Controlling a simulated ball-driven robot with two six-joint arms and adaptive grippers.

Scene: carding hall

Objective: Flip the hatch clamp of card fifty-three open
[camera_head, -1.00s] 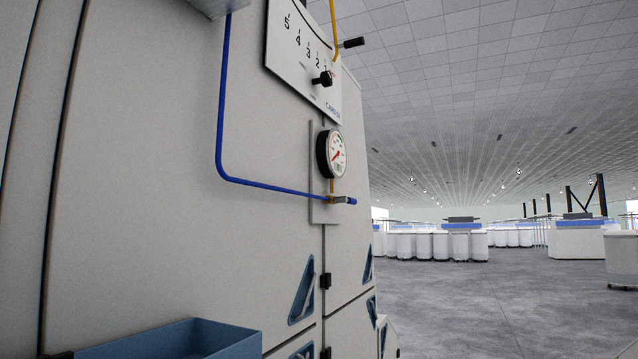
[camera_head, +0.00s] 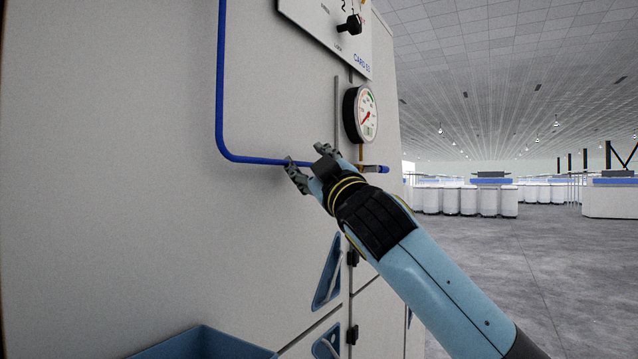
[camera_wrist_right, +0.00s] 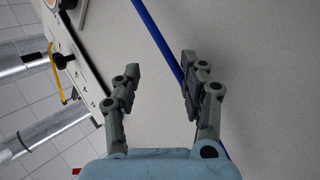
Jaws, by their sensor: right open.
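The pale machine front of the card (camera_head: 120,180) fills the left of the head view; its scale plate (camera_head: 325,28) reads CARD and a number I cannot read surely. Blue triangular recesses with pale bars (camera_head: 328,272) sit low on its doors, with small black fittings (camera_head: 352,258) at the door seam. I cannot tell whether any of these is the hatch clamp. My right gripper (camera_head: 308,160) is open and empty, left of the gauge and at the blue pipe. In the right wrist view its fingers (camera_wrist_right: 160,68) are spread, with the pipe behind one finger. My left gripper is out of view.
The blue pipe (camera_head: 222,90) runs down and right to a fitting under the round gauge (camera_head: 362,113). A black knob (camera_head: 350,25) sticks out above. A blue bin (camera_head: 205,343) is at the bottom. Open floor (camera_head: 530,260) lies to the right.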

